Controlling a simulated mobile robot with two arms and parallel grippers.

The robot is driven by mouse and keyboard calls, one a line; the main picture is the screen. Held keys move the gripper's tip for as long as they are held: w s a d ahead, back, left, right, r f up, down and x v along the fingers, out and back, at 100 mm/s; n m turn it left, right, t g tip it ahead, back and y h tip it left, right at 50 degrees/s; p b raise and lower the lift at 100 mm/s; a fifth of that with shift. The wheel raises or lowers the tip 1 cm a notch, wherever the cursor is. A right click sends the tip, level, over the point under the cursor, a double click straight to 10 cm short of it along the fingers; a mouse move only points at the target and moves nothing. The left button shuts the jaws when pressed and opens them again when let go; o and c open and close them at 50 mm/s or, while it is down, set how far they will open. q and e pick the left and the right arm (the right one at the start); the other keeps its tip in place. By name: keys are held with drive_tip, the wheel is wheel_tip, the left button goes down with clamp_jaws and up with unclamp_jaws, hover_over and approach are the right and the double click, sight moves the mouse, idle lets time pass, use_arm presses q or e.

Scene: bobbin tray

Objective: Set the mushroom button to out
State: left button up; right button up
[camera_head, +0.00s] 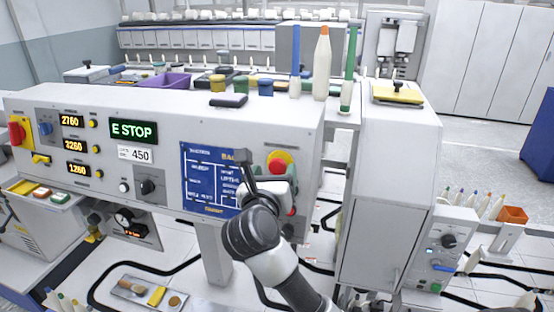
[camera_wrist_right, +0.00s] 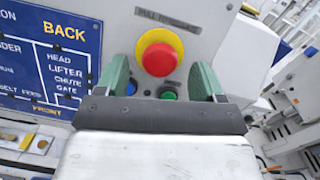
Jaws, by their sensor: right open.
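The mushroom button (camera_head: 278,164) is a red round head on a yellow disc at the right end of the control panel's front. In the right wrist view the mushroom button (camera_wrist_right: 160,58) sits just beyond and between the fingertips, with a label above it reading "PULL TO" and more. My right gripper (camera_head: 264,176) is in front of the panel, just below and left of the button. Its two green fingers (camera_wrist_right: 160,80) are open and empty, and do not visibly touch the button. The display (camera_head: 134,130) reads "E STOP". My left gripper is not in view.
The control panel (camera_head: 70,100) also carries numeric displays, a red switch (camera_head: 18,130) and a blue diagram board (camera_head: 212,180). A blue button (camera_wrist_right: 131,88) and a green button (camera_wrist_right: 168,94) sit below the mushroom button. A grey cabinet (camera_head: 388,190) stands to the right.

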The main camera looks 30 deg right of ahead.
drive_tip(key=shift+p+x, duration=0.35)
drive_tip(key=shift+x, duration=1.15)
drive_tip(key=shift+c, duration=0.3)
